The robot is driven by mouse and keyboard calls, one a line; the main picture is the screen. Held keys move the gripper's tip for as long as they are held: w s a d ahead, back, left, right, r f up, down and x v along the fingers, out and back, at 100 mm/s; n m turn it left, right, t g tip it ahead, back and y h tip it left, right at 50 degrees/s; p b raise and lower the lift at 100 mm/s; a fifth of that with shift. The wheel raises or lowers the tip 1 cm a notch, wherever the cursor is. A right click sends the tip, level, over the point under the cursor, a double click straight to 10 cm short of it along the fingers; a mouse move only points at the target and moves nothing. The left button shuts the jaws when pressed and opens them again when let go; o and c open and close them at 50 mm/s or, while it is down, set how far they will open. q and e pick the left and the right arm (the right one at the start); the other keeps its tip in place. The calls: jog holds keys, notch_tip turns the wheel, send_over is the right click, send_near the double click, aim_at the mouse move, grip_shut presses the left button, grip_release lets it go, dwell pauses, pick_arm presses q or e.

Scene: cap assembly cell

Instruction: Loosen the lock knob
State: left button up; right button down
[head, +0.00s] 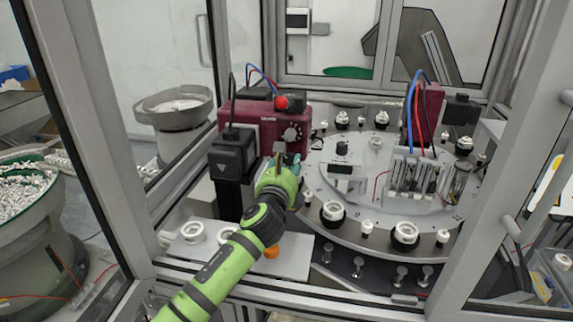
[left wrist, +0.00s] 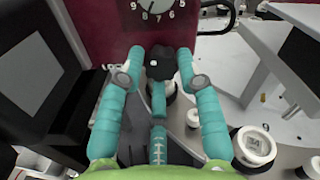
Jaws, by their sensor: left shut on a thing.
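My left gripper (head: 287,163) reaches in from the lower left to the front of the maroon unit (head: 262,124). In the left wrist view its teal fingers (left wrist: 161,60) close from both sides on a black lobed knob (left wrist: 158,65), which I take to be the lock knob. The knob has a small pale spot on its face. In the head view the gripper hides the knob. My right gripper is not in view.
A black box (head: 232,152) stands close to the left of my gripper. The rotary table (head: 330,217) with several white-and-black caps lies to the right. A red button (head: 282,102) tops the maroon unit. Metal frame posts (head: 90,130) border the opening. White rings (head: 193,231) lie at the lower left.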

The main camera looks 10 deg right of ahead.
pick_arm(q)
jog(key=shift+r, duration=0.6)
jog(key=o, duration=1)
jog(key=shift+o, duration=0.6)
jog(key=shift+w+d+f, duration=0.1)
jog(key=shift+w, duration=0.05)
jog(key=shift+w+f, duration=0.1)
jog(key=shift+f, duration=0.2)
